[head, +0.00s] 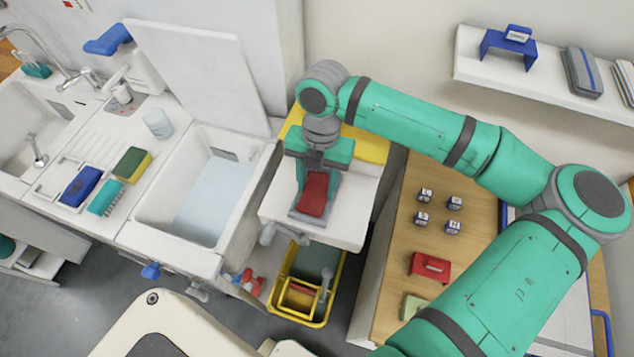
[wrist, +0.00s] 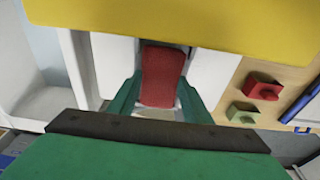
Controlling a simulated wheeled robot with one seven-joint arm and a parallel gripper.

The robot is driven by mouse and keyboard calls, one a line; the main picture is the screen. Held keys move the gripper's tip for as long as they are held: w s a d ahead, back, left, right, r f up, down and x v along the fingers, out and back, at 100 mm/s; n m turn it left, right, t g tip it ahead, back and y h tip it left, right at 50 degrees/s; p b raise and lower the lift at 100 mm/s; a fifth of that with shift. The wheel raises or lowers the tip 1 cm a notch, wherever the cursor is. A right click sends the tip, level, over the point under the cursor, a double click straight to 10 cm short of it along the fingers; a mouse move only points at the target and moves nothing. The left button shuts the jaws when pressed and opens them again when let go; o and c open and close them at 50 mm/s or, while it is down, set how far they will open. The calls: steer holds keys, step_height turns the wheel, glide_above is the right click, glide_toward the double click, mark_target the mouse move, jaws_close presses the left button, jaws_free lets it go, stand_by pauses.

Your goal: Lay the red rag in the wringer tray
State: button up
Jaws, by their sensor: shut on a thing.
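The red rag (head: 314,195) is a dark red, folded oblong. It sits between the teal fingers of my gripper (head: 316,182), which is shut on it and points down. Under the rag, a shallow grey tray (head: 306,220), which looks like the wringer tray, lies on a white top; the rag and fingers cover most of it. In the wrist view, the rag (wrist: 163,75) shows between both fingers (wrist: 160,98). I cannot tell whether the rag touches the tray.
A yellow thing (head: 366,147) stands behind the white top. A white basin (head: 205,200) with a raised lid is to the left. A yellow bucket (head: 322,316) stands below. The wooden bench (head: 400,235) at right holds small labelled blocks and a red block (head: 430,267).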

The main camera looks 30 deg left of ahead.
mark_target(319, 181)
steer(key=shift+f, duration=0.2)
steer(key=o, duration=1.1)
steer(key=shift+o, duration=0.2)
steer(key=shift+r, duration=0.1)
step_height(319, 181, up, 12)
steer(key=w, duration=0.1)
steer(key=shift+w+a, duration=0.25)
steer(key=shift+w, duration=0.15)
